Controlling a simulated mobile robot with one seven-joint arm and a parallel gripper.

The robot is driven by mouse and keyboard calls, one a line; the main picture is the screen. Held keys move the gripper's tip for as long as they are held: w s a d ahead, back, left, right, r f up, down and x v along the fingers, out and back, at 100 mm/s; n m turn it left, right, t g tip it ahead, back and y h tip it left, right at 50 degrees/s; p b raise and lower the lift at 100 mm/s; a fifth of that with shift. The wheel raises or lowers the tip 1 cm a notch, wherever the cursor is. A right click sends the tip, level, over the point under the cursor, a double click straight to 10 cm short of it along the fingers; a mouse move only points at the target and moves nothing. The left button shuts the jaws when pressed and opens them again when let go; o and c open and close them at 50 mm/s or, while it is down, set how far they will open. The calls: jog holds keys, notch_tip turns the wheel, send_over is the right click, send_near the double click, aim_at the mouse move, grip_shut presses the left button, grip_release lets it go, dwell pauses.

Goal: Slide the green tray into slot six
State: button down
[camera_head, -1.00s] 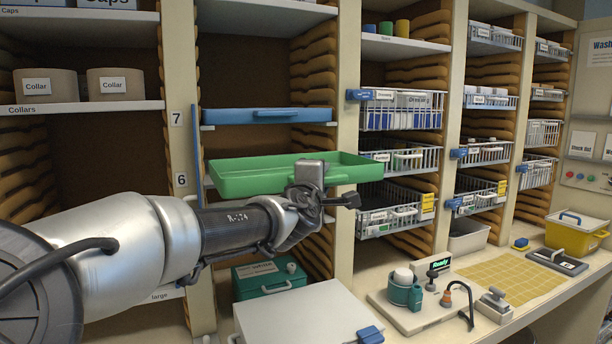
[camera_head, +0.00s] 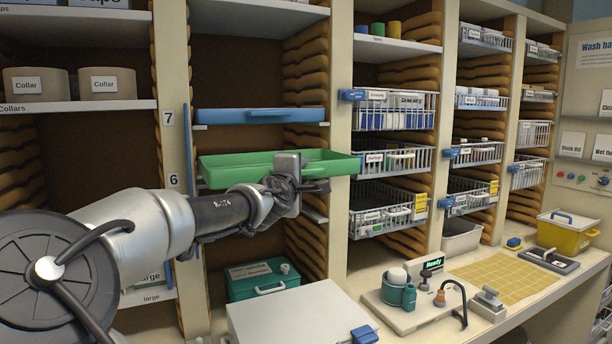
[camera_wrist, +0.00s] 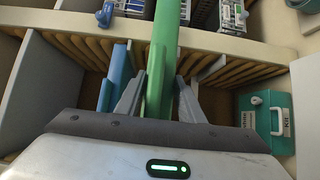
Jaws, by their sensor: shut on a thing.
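The green tray (camera_head: 232,168) is level in front of the bay, about at the height of the number 6 label (camera_head: 173,180) on the left post. Its right end overlaps the right post in the head view. My gripper (camera_head: 300,172) is shut on its near side, toward the right. In the wrist view the tray (camera_wrist: 162,60) runs between the two fingers (camera_wrist: 158,95). Slot six is partly hidden behind the tray and my arm. I cannot tell whether the tray's far edge is inside the slot.
A blue tray (camera_head: 260,116) sits just above, by the 7 label. A green case (camera_head: 262,281) stands below, behind a pale box lid (camera_head: 300,318). Wire baskets (camera_head: 393,160) fill the bay to the right. Wooden runners line the bay walls.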

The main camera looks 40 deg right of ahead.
jog(key=shift+w+d+r+p, duration=0.1)
jog(key=shift+w+d+p, duration=0.15)
jog(key=shift+w, duration=0.65)
jog(key=shift+w+d+f+p, duration=0.1)
jog(key=shift+w+d+p, duration=0.15)
jog(key=shift+w, duration=0.6)
jog(key=shift+w+d+r+p, duration=0.15)
jog(key=shift+w+p, duration=0.15)
jog(key=shift+w, duration=0.6)
jog(key=shift+w+d+f+p, duration=0.2)
jog(key=shift+w+d+p, duration=0.3)
jog(key=shift+w, duration=1.85)
jog(key=shift+w+d+f+p, duration=0.3)
jog(key=shift+w+d, duration=0.3)
jog(key=shift+w, duration=1.7)
jog(key=shift+w+d+f+p, duration=0.15)
jog(key=shift+w+d+p, duration=0.4)
jog(key=shift+w, duration=1.9)
jog(key=shift+w+d, duration=0.1)
jog(key=shift+w, duration=0.2)
jog(key=shift+f+b, duration=1)
jog(key=shift+b, duration=0.2)
jog(key=c, duration=1.1)
grip_release()
jog(key=shift+f, duration=0.1)
